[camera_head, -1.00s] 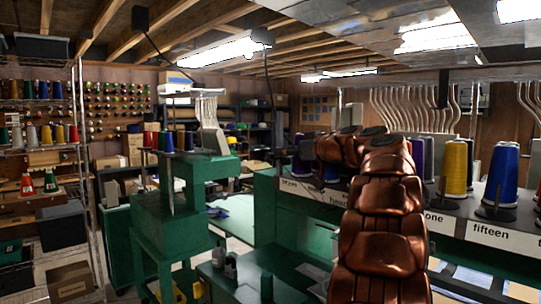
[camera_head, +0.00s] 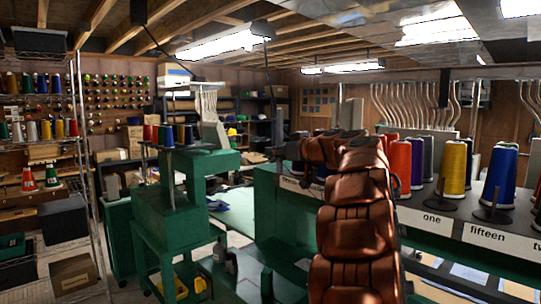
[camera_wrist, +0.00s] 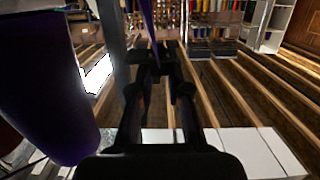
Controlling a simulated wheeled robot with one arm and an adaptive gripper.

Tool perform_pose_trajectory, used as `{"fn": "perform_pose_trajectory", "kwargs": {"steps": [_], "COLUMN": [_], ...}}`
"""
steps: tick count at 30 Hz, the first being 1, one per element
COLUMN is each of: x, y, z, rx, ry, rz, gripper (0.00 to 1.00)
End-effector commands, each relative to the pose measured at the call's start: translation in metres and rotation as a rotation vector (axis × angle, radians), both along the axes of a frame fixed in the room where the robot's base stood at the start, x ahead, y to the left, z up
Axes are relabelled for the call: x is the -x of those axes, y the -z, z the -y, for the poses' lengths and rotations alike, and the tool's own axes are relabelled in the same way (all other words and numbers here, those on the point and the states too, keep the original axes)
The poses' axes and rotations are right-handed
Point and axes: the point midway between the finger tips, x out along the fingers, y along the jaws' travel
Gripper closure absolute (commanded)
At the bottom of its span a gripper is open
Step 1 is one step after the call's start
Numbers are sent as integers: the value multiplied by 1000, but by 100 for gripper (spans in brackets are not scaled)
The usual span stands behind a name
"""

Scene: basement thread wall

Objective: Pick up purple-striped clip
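I cannot make out a purple-striped clip for certain in either view. In the wrist view a thin purple strip (camera_wrist: 148,22) comes down from the top edge towards the fingertips; what it belongs to is unclear.
Thread cones stand along the labelled rack: orange (camera_head: 399,165), yellow (camera_head: 453,170) and blue (camera_head: 500,176). Curved metal thread guides (camera_head: 415,105) rise behind them. A green machine stand (camera_head: 170,225) is left of centre. Wire shelves (camera_head: 40,150) line the far left.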

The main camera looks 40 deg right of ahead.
Motion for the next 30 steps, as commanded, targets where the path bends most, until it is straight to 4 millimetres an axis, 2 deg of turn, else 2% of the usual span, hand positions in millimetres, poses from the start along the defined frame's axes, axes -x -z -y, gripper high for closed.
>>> {"fn": "perform_pose_trajectory", "kwargs": {"steps": [5,14,30], "x": [0,0,0], "y": [0,-2,-30], "z": [0,0,0], "rx": [0,1,1], "ry": [0,-2,-1], "rz": [-1,0,1], "gripper": [99,99,99]}}
